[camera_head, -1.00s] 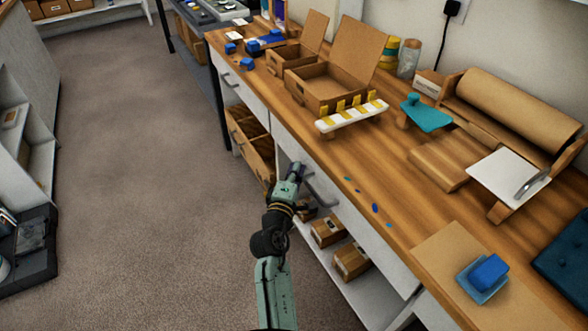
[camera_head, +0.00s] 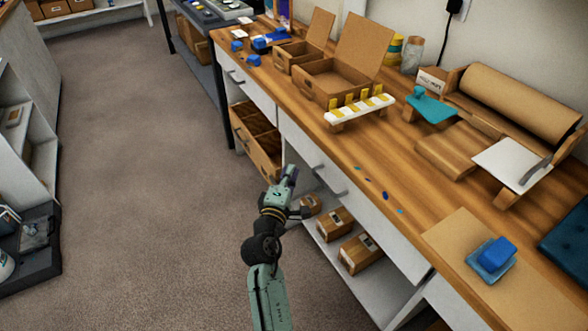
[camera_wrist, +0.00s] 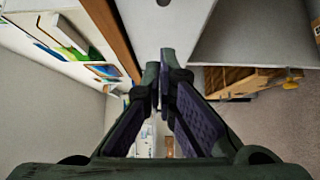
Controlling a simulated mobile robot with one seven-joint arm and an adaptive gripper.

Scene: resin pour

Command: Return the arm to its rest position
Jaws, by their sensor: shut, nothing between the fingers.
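My gripper (camera_head: 289,174) is at the end of my raised green and black arm, in front of the workbench's white drawer fronts and below the tabletop. It holds nothing. In the wrist view my gripper (camera_wrist: 161,78) shows its two dark padded fingers with their tips close together. A white panel of the bench fills the top of that view, near the fingertips; I cannot tell the exact gap.
The wooden workbench (camera_head: 405,170) runs along the right, with an open cardboard box (camera_head: 335,80) and a blue block (camera_head: 497,254) on it. An open wooden drawer (camera_head: 252,140) juts out beyond my gripper. Small boxes (camera_head: 335,224) sit on a shelf below. Carpet floor (camera_head: 150,170) at left is clear.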

